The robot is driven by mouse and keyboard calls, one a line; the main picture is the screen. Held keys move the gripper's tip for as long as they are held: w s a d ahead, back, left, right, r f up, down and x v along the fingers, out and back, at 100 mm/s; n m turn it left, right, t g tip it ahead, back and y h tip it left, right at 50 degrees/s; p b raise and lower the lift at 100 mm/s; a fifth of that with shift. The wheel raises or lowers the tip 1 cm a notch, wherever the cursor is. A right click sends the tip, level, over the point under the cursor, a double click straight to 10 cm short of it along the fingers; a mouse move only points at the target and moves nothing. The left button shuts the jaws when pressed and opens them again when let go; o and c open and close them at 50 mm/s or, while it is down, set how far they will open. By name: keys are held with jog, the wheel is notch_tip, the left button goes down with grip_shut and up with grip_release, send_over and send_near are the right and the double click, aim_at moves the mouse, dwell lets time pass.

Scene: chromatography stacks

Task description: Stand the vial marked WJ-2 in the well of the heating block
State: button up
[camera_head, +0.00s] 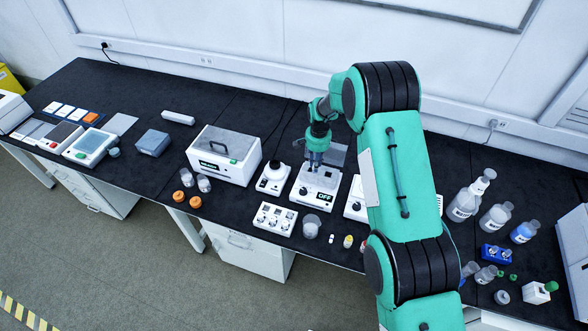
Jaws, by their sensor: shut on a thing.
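My gripper (315,164) points down over a white device with a dark top and an "OFF" display, which looks like the heating block (328,202). The gripper is shut on a small vial, mostly hidden between the fingers. Its label cannot be read, and I cannot tell whether its base is in the well or just above it. No WJ-2 mark can be read anywhere.
A white device with a dark round top (272,178) stands close left of the block, and a large white box (225,155) beyond it. A beaker (311,226) and small vials (348,241) stand near the front edge. Bottles (464,204) stand at the right.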

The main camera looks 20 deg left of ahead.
aim_at(329, 171)
jog(key=shift+m, duration=0.6)
jog(key=w+d, duration=0.2)
jog(key=d, duration=0.1)
jog(key=w+d+p, duration=0.1)
jog(key=w+d, duration=0.1)
jog(key=shift+d+r, duration=0.25)
jog(key=shift+r, duration=0.1)
grip_shut()
jog(key=shift+f, duration=0.15)
jog(key=shift+f, duration=2)
jog(key=shift+b, duration=0.75)
jog(key=shift+f+b, duration=0.5)
jog(key=shift+f, duration=0.3)
jog(key=shift+f, duration=0.35)
jog(key=shift+f+b, duration=0.6)
jog(key=shift+b, duration=0.05)
jog(key=shift+f, duration=0.3)
